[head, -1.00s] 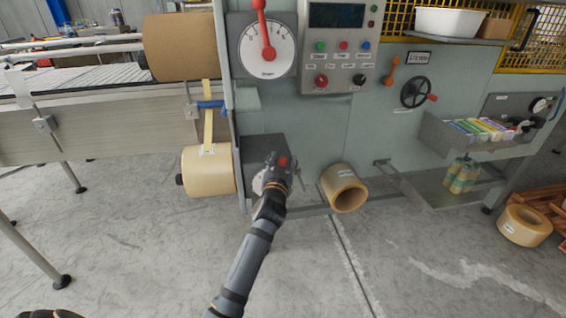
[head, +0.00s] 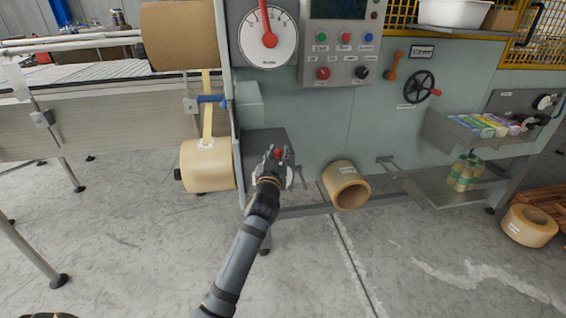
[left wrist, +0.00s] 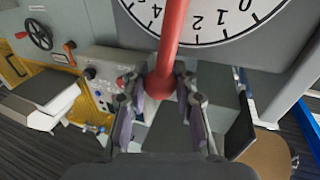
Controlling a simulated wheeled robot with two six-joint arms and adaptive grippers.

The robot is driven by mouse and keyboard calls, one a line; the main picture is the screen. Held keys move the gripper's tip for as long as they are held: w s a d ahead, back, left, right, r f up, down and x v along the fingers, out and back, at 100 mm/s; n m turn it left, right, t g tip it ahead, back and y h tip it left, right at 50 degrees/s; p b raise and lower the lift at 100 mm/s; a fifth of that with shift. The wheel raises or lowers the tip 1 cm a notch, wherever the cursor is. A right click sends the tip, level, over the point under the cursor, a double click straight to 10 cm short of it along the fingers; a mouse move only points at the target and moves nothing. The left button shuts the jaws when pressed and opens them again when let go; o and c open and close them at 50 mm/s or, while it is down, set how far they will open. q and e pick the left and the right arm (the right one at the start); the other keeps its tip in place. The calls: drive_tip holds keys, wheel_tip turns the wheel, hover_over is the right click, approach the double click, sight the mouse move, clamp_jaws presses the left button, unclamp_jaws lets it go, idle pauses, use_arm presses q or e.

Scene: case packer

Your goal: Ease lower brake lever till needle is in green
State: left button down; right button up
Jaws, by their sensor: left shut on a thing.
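The lower brake lever shows in the left wrist view as a red rod with a ball knob (left wrist: 160,86), crossing in front of a white numbered dial (left wrist: 205,15). My left gripper (left wrist: 162,92) is shut on the knob, with one finger at each side. In the head view the left gripper (head: 274,160) is low on the machine front, with the red knob (head: 279,153) at its tip. It hides most of the lower dial (head: 289,177). I cannot make out a separate needle or a green zone. My right gripper is not in view.
Above is an upper dial (head: 262,52) with a red lever. Tape rolls (head: 207,165) are at the left, a brown ring (head: 345,185) at the right. A control panel (head: 340,62), handwheel (head: 418,90) and orange lever (head: 393,66) are on the machine front. Floor in front is clear.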

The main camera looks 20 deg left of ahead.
use_arm(q)
drive_tip(key=shift+s+a, duration=0.1)
drive_tip(key=shift+a, duration=0.05)
drive_tip(key=c, duration=1)
unclamp_jaws()
drive_tip(key=v, duration=1.2)
drive_tip(key=shift+f, duration=0.1)
